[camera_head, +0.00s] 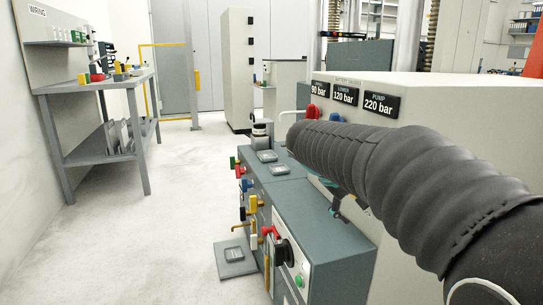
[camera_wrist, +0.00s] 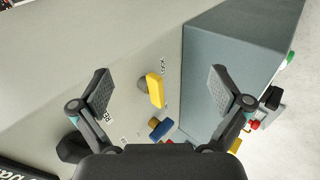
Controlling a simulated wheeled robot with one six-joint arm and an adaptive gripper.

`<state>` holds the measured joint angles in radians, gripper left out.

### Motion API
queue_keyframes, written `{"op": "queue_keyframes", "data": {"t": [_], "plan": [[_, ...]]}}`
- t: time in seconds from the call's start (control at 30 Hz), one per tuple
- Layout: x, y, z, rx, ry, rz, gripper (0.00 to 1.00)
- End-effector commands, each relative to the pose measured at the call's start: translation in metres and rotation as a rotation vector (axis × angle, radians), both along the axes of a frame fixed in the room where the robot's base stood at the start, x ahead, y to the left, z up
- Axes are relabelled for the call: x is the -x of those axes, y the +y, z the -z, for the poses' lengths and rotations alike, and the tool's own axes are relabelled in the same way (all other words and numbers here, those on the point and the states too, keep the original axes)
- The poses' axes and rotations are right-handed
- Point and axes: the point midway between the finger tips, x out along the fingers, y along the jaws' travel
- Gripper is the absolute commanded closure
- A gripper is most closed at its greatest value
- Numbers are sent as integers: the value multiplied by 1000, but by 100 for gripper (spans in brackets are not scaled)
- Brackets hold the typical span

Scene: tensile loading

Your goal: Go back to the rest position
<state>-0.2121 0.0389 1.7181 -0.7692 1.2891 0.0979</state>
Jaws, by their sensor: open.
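My gripper (camera_wrist: 160,92) is open and empty in the wrist view, its two fingers spread apart in front of a beige panel. A yellow handle (camera_wrist: 155,91) on that panel shows between the fingers, with a blue handle (camera_wrist: 160,129) below it. I cannot tell how far the fingers are from the handles. In the head view my arm in its black ribbed sleeve reaches from the lower right over the machine, and the gripper itself is largely hidden behind it.
The beige machine housing (camera_head: 455,110) carries pressure plates reading 90, 120 and 220 bar. A grey-green cabinet (camera_head: 315,215) with coloured valves stands below the arm. A workbench (camera_head: 95,84) stands at the left. The pale floor (camera_head: 150,220) between them is mostly clear.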

Motion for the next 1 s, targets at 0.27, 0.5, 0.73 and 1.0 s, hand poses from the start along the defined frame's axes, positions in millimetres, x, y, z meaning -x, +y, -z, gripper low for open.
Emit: {"op": "queue_keyframes", "data": {"t": [0.27,0.5,0.73,1.0], "plan": [[100,-1,7,-269,-46,17,0],[177,14,28,-494,-118,44,0],[234,33,51,-680,-206,79,0],[258,45,67,-774,-260,102,0]]}}
